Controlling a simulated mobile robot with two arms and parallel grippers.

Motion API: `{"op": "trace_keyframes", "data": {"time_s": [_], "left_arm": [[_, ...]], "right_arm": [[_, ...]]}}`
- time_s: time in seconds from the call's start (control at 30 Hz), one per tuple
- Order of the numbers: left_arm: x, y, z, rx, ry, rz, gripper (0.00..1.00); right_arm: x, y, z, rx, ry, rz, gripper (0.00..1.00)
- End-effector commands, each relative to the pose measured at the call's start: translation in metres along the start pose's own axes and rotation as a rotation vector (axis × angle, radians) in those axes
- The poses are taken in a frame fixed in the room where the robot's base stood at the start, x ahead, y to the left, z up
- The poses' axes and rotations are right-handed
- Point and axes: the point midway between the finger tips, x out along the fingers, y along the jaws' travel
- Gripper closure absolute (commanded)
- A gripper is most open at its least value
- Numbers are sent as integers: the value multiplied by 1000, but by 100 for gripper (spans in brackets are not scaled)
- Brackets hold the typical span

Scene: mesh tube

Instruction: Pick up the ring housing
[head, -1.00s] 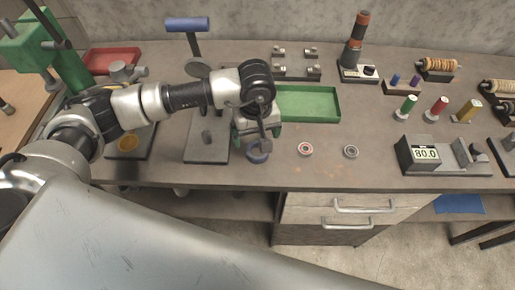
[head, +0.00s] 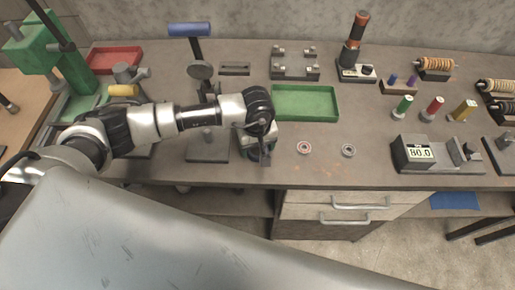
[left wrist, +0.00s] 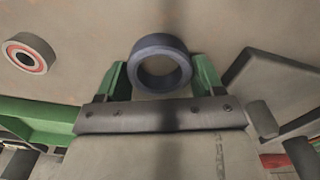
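The ring housing, a dark blue-grey ring, lies on the bench; in the left wrist view (left wrist: 137,68) it sits between the fingertips, its hole facing the camera. In the head view it is mostly hidden by my left gripper (head: 262,154), which points down at the bench near the front edge. In the left wrist view my left gripper (left wrist: 160,76) is open, its two green fingers on either side of the ring with small gaps. My right gripper is not in view.
A red-and-white bearing (head: 304,148) and a grey bearing (head: 348,151) lie to the right. A green tray (head: 305,102) is behind them. A grey fixture plate (head: 207,146) stands close on the left. The bench front edge is near.

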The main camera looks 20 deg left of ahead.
Motion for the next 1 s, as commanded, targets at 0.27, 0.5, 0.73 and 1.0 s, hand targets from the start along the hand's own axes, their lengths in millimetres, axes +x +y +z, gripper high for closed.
{"op": "trace_keyframes", "data": {"time_s": [0.27, 0.5, 0.73, 1.0], "left_arm": [[-1, 0, 0, 0, 0, 2, 72], [-2, 0, 0, 0, 1, 2, 72], [-18, 1, -1, 2, 3, 5, 72], [-57, 27, 20, 8, 2, 8, 72]], "right_arm": [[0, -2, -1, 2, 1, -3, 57], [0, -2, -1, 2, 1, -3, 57], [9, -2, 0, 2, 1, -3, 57], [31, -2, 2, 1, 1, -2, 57]]}}
